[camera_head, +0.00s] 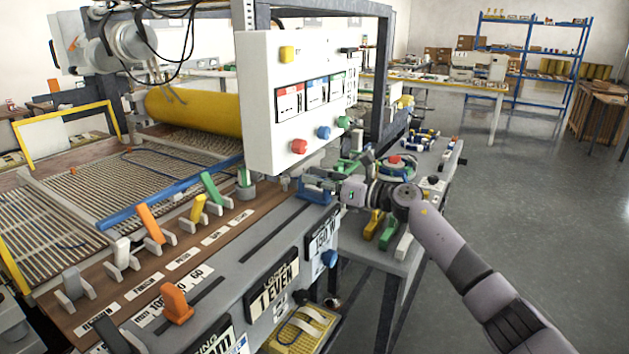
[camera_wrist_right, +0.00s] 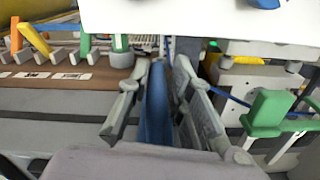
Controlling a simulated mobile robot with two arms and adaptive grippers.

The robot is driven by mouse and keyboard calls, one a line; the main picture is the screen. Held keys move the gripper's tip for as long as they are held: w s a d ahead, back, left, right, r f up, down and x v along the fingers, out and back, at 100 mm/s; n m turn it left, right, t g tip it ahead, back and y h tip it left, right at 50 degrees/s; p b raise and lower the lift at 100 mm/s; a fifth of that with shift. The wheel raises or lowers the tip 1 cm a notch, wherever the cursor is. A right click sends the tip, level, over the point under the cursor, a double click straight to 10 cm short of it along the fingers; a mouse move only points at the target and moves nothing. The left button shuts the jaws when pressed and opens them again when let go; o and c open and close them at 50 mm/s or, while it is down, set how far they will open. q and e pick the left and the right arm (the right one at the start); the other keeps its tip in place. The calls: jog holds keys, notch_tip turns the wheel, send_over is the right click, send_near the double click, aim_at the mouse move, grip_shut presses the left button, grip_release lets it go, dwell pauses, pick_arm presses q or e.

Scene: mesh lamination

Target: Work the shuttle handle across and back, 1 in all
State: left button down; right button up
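A blue handle (camera_head: 318,188), which looks like the shuttle handle, stands at the far right end of a dark slot (camera_head: 275,233) in the grey machine top. My right gripper (camera_head: 322,184) is at it, reaching in from the right. In the right wrist view the blue handle (camera_wrist_right: 157,105) stands upright between the two fingers of my right gripper (camera_wrist_right: 163,95), which are closed in close on both sides of it. The handle's lower part is hidden by the gripper. My left gripper is not clearly seen in any view.
A white control box (camera_head: 270,100) with coloured buttons hangs just above the blue handle. An orange handle (camera_head: 176,302) stands on another slot at front. Coloured levers (camera_head: 150,224) line the brown strip. A green handle (camera_wrist_right: 268,112) stands right of my right gripper in the wrist view.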

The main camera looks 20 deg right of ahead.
jog(key=shift+o, duration=0.5)
jog(key=shift+s+d, duration=0.2)
jog(key=shift+d, duration=0.3)
jog(key=v, duration=1.1)
jog(key=shift+s+a, duration=0.2)
jog(key=shift+a, duration=0.05)
jog(key=shift+f, duration=0.1)
